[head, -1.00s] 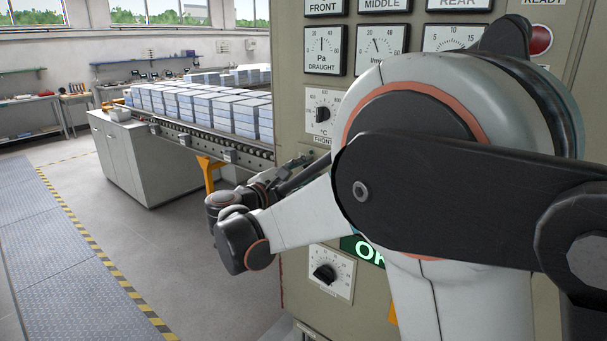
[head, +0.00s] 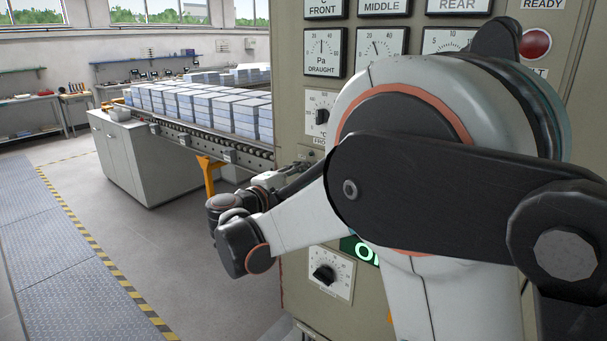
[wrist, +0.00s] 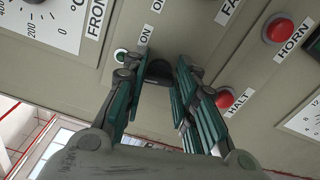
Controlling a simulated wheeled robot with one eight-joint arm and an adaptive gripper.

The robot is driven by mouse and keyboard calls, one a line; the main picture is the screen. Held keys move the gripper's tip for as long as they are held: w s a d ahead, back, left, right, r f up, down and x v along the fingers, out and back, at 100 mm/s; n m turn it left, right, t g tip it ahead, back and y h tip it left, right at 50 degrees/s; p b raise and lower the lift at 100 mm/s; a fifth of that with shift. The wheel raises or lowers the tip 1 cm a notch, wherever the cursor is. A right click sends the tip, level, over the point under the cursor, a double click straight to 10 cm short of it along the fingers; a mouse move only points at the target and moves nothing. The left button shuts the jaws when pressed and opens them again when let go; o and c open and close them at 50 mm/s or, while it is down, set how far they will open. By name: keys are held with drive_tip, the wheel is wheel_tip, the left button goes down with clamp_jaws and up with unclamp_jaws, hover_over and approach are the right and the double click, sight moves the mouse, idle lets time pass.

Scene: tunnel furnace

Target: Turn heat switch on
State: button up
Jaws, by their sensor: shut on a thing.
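In the wrist view a black rotary switch (wrist: 158,73) sits on the beige panel, close to an "ON" label (wrist: 146,34). My gripper (wrist: 156,68) has its teal fingers on both sides of this knob and is shut on it. The fingers hide part of the knob, and I cannot read a label naming it as the heat switch. In the head view my arm covers this part of the panel, and the knob is not visible there.
A lower dial knob (head: 324,274) is on the panel. A conveyor with stacked blocks (head: 190,107) stands behind; the floor at left is clear.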

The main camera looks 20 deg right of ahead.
drive_tip(key=shift+f+m+p, duration=0.15)
drive_tip(key=shift+m+p, duration=0.1)
drive_tip(key=shift+m, duration=2.05)
drive_tip(key=shift+f+m+p, duration=0.1)
drive_tip(key=shift+m+p, duration=0.1)
drive_tip(key=shift+m, duration=2.1)
drive_tip(key=o, duration=0.8)
drive_tip(key=shift+c, duration=0.2)
drive_tip(key=v, duration=1.2)
drive_tip(key=shift+w, duration=0.1)
